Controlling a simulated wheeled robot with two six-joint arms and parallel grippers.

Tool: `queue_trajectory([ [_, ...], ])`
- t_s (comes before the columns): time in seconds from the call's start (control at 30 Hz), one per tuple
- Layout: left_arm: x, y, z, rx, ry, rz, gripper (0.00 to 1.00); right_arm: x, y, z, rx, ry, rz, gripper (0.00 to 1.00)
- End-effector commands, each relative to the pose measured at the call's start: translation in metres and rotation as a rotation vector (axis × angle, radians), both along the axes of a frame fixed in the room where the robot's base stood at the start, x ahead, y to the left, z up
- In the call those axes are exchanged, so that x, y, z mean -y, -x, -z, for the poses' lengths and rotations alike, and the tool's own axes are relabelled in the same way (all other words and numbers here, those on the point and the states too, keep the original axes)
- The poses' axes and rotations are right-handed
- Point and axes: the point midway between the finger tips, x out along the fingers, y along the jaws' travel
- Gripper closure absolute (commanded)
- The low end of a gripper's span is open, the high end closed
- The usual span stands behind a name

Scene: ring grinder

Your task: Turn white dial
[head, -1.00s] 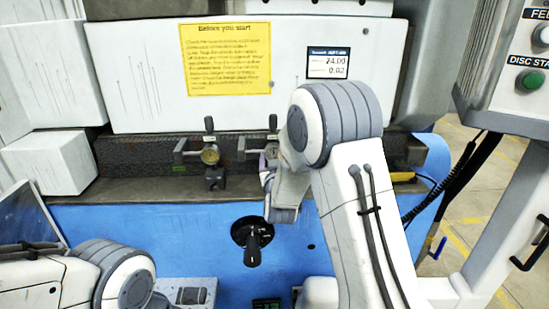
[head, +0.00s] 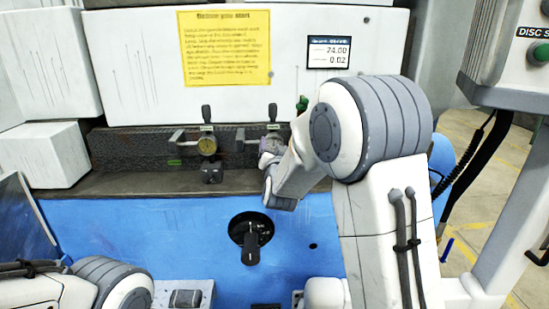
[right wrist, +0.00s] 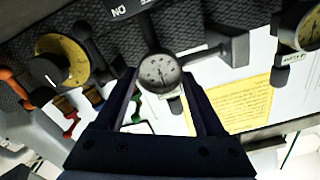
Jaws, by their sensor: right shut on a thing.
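In the head view the white dial (head: 272,143) is partly covered by my right gripper (head: 266,160) and wrist. My left arm shows at the lower left of the head view, but its gripper is out of view.
A yellow dial with a black knob (right wrist: 47,70) shows in the wrist view. A black rotary handle (head: 250,235) is on the blue front. A yellow notice (head: 225,50) hangs above.

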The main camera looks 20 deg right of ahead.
Motion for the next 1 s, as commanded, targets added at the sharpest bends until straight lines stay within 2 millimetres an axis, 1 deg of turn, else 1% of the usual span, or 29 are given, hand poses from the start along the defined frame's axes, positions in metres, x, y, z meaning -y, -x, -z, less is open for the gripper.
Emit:
queue_trajectory([
  [0.03, 0.000, 0.000, 0.010, 0.000, 0.000, 0.000, 0.50, 0.000, 0.000, 0.004, 0.011, -0.031, 0.001, 0.84],
  [0.3, 0.000, 0.000, 0.025, 0.000, 0.000, 0.000, 0.50, 0.001, 0.000, 0.002, 0.048, -0.163, 0.000, 0.84],
  [0.57, 0.000, 0.000, 0.030, 0.000, 0.000, 0.000, 0.50, 0.001, 0.000, 0.001, 0.063, -0.216, 0.001, 0.84],
  [0.97, 0.000, 0.000, 0.030, 0.000, 0.000, 0.000, 0.50, 0.001, 0.000, 0.000, 0.062, -0.220, 0.002, 0.84],
  [1.0, 0.000, 0.000, 0.030, 0.000, 0.000, 0.000, 0.50, 0.001, 0.000, 0.000, 0.062, -0.220, 0.002, 0.17],
])
